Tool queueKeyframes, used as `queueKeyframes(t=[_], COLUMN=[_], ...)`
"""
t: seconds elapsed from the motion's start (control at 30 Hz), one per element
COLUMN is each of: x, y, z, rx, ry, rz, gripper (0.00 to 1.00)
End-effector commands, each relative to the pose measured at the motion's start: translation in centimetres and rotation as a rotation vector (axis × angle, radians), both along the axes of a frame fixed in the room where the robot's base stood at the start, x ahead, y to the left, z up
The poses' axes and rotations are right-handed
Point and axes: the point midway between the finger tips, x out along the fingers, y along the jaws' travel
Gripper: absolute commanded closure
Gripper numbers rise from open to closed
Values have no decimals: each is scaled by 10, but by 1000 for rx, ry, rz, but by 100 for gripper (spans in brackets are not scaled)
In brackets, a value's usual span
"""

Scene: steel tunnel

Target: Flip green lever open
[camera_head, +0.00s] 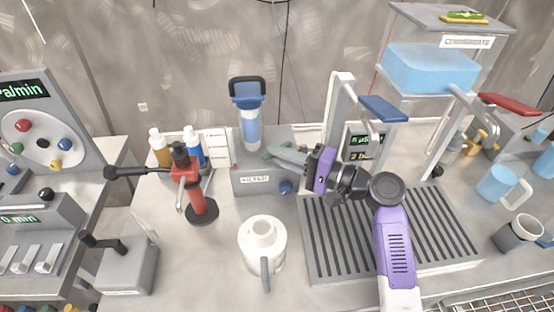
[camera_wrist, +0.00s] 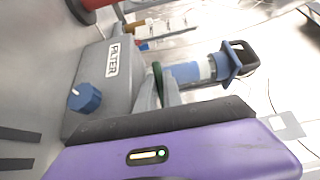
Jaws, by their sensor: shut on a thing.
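The grey filter box (camera_head: 255,181) stands behind the white jug, with a clear and blue filter cylinder (camera_head: 250,128) on it. In the wrist view the filter box (camera_wrist: 108,78) is on the left and the cylinder (camera_wrist: 190,72) is right of centre. The green lever (camera_wrist: 157,82) stands between the box and the cylinder. My gripper (camera_head: 286,154) reaches in from the right over the box. In the wrist view my gripper (camera_wrist: 158,94) is shut on the green lever; the fingers hide part of it. The lever is mostly hidden in the head view.
A blue knob (camera_wrist: 85,97) sticks out of the filter box. A white jug (camera_head: 262,245) stands in front, and a red stand with a black handle (camera_head: 199,190) is to the left. A blue tap lever (camera_head: 384,108) is close behind my arm, above a slatted tray (camera_head: 330,262).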

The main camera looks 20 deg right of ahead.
Motion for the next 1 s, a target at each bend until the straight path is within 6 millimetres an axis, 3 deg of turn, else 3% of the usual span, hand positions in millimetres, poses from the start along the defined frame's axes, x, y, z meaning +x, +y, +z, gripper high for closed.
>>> queueKeyframes(t=[0.6, 0.63, 0.73, 1.0], x=[-1, -1, -1, -1], y=[-2, -2, -2, -2], z=[-1, -2, -1, -1], rx=[0, 0, -1, -1], ry=[4, 4, 3, 1], rz=[50, 50, 51, 52], gripper=[100, 87, 68, 67])
